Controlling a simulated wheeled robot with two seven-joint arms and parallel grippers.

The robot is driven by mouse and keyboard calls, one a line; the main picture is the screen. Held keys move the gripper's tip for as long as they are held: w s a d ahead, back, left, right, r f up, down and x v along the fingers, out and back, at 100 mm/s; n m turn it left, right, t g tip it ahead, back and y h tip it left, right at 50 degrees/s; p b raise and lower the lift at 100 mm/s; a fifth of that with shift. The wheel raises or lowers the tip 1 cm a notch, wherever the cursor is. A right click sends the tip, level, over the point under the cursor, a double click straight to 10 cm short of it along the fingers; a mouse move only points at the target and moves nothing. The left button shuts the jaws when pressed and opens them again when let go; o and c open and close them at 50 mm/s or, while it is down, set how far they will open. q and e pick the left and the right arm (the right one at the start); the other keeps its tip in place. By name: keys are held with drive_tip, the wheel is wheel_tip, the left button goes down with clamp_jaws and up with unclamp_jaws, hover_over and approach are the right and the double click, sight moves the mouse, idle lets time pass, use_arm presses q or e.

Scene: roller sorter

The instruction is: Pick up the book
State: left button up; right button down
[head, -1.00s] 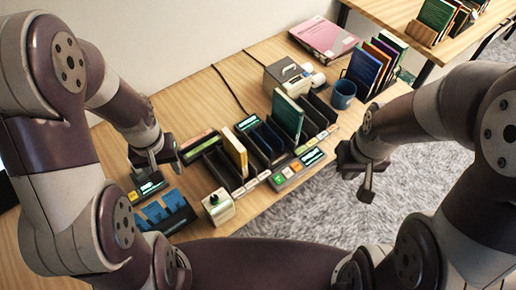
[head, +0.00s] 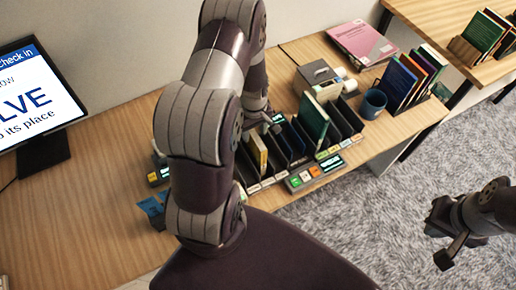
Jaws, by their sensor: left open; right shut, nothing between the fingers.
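Several books are in view, and I cannot tell which one the task names. A yellow book (head: 259,153) and a taller dark green book (head: 313,118) stand upright in slots of the black sorter (head: 278,170). My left gripper (head: 266,126) is over the back of the sorter, between these two books in the picture; it is open, its fingertips small and partly hidden by my arm. I cannot tell whether it touches a book. My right gripper (head: 447,240) is shut and empty, over the grey rug at the right, away from the table.
Colourful books (head: 400,82) stand in a rack beside a blue mug (head: 373,104). A pink book or folder (head: 362,44) lies at the back. A grey device (head: 318,72) stands behind the sorter. A monitor (head: 38,95) is at the left. The left tabletop (head: 90,215) is mostly clear.

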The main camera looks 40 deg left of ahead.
sight(256, 143)
use_arm(q)
drive_tip(key=shift+w+f, duration=0.1)
drive_tip(key=shift+f, duration=0.55)
drive_tip(key=shift+d+f+p, duration=0.15)
drive_tip(key=shift+f+p, duration=0.15)
drive_tip(key=shift+f, duration=0.05)
drive_tip(key=f, duration=0.1)
drive_tip(key=f+p, duration=0.1)
drive_tip(key=f, duration=0.2)
drive_tip(key=shift+s+d+f+p, duration=0.1)
drive_tip(key=shift+s+d+p, duration=0.1)
drive_tip(key=shift+s+p, duration=0.1)
drive_tip(key=shift+w+a+f, duration=0.1)
drive_tip(key=shift+w+f, duration=0.05)
drive_tip(key=shift+f, duration=0.25)
drive_tip(key=c, duration=1)
drive_tip(key=shift+r, duration=0.1)
drive_tip(key=shift+r, duration=0.1)
